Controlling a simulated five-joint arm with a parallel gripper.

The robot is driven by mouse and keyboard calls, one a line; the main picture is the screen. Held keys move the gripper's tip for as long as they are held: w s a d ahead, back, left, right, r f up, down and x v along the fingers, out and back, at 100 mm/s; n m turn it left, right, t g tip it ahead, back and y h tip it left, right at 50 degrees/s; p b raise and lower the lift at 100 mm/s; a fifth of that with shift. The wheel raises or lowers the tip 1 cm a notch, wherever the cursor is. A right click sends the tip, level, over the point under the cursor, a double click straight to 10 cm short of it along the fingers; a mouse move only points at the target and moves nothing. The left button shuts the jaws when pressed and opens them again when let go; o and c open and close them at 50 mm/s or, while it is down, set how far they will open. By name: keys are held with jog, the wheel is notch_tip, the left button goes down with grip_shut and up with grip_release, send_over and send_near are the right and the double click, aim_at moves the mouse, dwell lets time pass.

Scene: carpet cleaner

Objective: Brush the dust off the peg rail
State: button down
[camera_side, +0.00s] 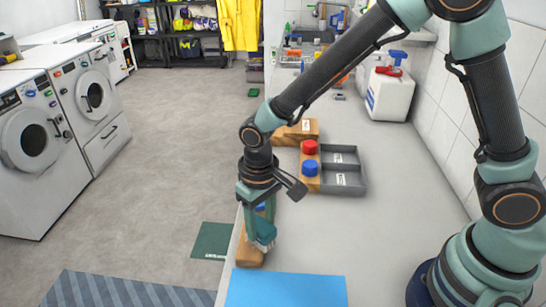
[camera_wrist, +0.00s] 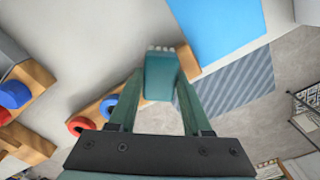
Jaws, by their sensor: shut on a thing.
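My gripper (camera_side: 262,215) points down at the left edge of the counter and is shut on a teal brush (camera_wrist: 161,76). Pale bristles show at the brush's far end in the wrist view. The peg rail (camera_side: 249,257), a wooden bar, lies along the counter's left edge, partly hidden behind my gripper and the brush. In the wrist view the rail (camera_wrist: 188,64) runs behind the brush, with a red ring and a blue ring near its lower left end. The brush is over or against the rail; contact is unclear. I cannot make out dust.
A blue sheet (camera_side: 286,290) lies at the counter's near end. A grey divided tray (camera_side: 352,187) stands beside a wooden block with red and blue round pieces (camera_side: 310,157). A labelled wooden block (camera_side: 292,134) and white jug (camera_side: 390,95) stand farther back. Bare counter lies right of my gripper.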

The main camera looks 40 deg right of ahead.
jog(key=shift+s+d, duration=0.35)
jog(key=w+a, duration=0.4)
notch_tip(320, 180, up, 8)
jog(key=shift+w+a, duration=0.2)
dwell(0.4)
jog(key=shift+s, duration=0.1)
dwell(0.3)
